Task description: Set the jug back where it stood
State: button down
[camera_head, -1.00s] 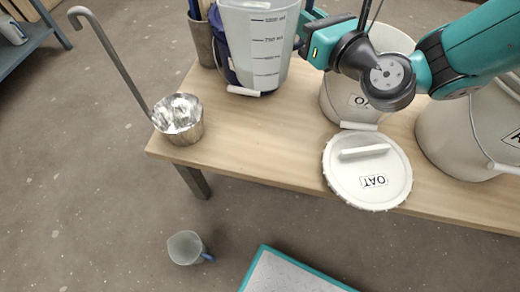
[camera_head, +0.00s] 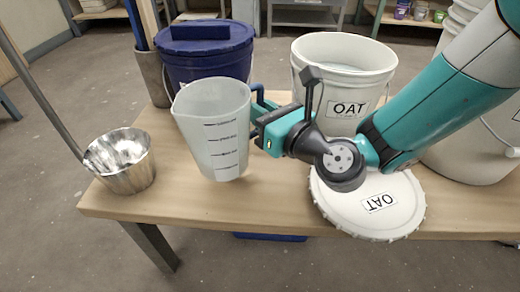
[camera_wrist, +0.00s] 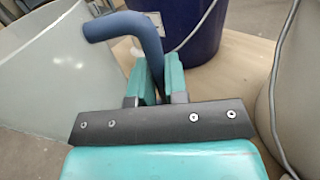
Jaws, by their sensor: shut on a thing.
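The jug (camera_head: 213,135) is translucent white with dark measuring marks and a blue handle (camera_wrist: 140,30). It is upright at the table's left part, in front of the blue bucket. I cannot tell whether its base touches the wood. My gripper (camera_head: 262,118) comes from the right and is shut on the handle; in the wrist view its teal fingers (camera_wrist: 157,82) are on either side of the handle. The jug's pale wall (camera_wrist: 45,75) fills the left of the wrist view.
The wooden table (camera_head: 165,195) holds a steel ladle (camera_head: 122,165) at left, a lidded blue bucket (camera_head: 207,55) behind the jug, an open OAT bucket (camera_head: 343,75), and an OAT lid (camera_head: 370,205) by the front edge. Some bare wood shows between jug and lid.

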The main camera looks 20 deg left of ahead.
jog(key=shift+f+b, duration=1.95)
jog(key=shift+f, duration=0.6)
jog(key=shift+f, duration=0.2)
jog(key=c, duration=1.1)
grip_release()
jog(key=shift+c, duration=0.2)
